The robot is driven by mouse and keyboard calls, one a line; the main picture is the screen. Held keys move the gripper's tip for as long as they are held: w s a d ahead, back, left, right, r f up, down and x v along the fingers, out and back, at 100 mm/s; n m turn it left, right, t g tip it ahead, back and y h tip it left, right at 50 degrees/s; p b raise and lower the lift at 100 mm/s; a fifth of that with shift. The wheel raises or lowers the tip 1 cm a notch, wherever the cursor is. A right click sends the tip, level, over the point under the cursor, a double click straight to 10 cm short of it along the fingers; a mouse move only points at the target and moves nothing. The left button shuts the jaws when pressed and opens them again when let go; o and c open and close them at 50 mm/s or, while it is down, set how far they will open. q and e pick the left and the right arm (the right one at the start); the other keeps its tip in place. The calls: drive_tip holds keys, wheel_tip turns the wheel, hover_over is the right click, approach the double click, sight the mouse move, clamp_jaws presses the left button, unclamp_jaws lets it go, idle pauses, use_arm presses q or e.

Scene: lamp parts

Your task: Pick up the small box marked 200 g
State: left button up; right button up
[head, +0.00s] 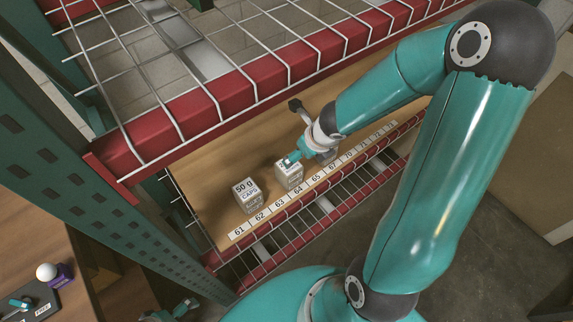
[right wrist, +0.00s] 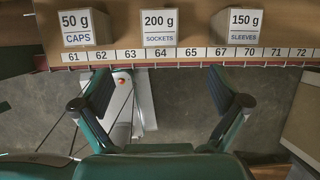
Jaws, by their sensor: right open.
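The white box marked 200 g SOCKETS (right wrist: 160,29) stands on the shelf above labels 64 and 65 in the right wrist view. In the head view it is the box (head: 289,177) partly covered by my right gripper (head: 299,155). In the right wrist view my right gripper (right wrist: 159,76) is open and empty, its two fingers spread wide, apart from the box. The box lies beyond the fingertips, roughly centred between them. A teal part at the bottom left of the head view may be my left gripper; its jaws cannot be made out.
A 50 g CAPS box (right wrist: 78,27) stands left of it and a 150 g SLEEVES box (right wrist: 238,31) right. A numbered label strip (right wrist: 190,53) runs along the shelf edge. In the head view a red beam (head: 220,93) with wire mesh lies above the wooden shelf (head: 200,190).

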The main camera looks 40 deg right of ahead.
sight(295, 170)
drive_tip(key=b+x, duration=0.3)
drive_tip(key=x, duration=0.2)
drive_tip(key=b+x, duration=0.3)
drive_tip(key=x, duration=0.1)
drive_tip(key=shift+s+d+f+b, duration=0.1)
drive_tip(key=shift+d+f+b, duration=0.05)
drive_tip(key=shift+f+b, duration=0.3)
drive_tip(key=shift+w+b+x, duration=0.2)
drive_tip(key=shift+b+x, duration=1.6)
drive_tip(key=shift+x, duration=1.2)
drive_tip(key=shift+r, duration=0.2)
drive_tip(key=shift+c, duration=0.5)
drive_tip(key=c, duration=1.3)
drive_tip(key=shift+r, duration=0.1)
